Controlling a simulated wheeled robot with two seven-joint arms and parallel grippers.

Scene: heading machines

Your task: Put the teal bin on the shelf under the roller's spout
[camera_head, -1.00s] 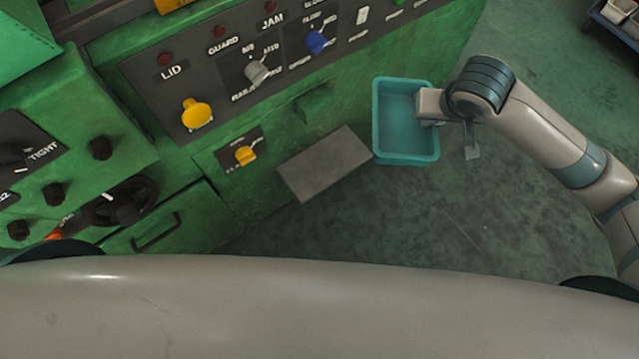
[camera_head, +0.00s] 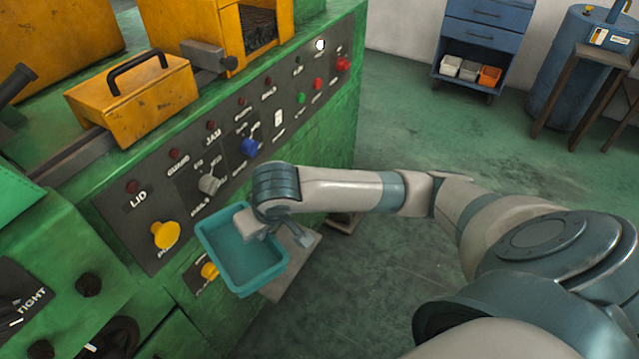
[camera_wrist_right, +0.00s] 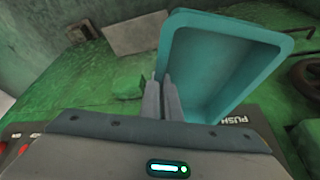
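The teal bin (camera_head: 262,262) is an open, empty-looking tub, tilted in the head view. My right gripper (camera_head: 247,224) is shut on its rim and holds it in front of the green machine's panel. In the right wrist view the two fingers (camera_wrist_right: 162,98) are together at the wall of the bin (camera_wrist_right: 215,65). A grey plate-like shelf (camera_head: 296,268) juts from the machine, partly hidden behind the bin; a grey plate also shows in the wrist view (camera_wrist_right: 135,35). I cannot make out which part is the roller's spout. My left gripper is out of view.
The green machine (camera_head: 318,135) carries knobs, lamps and a yellow push button (camera_head: 165,234). A small brownish ledge (camera_head: 345,222) shows beyond the arm. A blue cabinet (camera_head: 485,35) and blue drum (camera_head: 575,75) stand at the back. Open floor (camera_head: 400,120) lies right of the machine.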

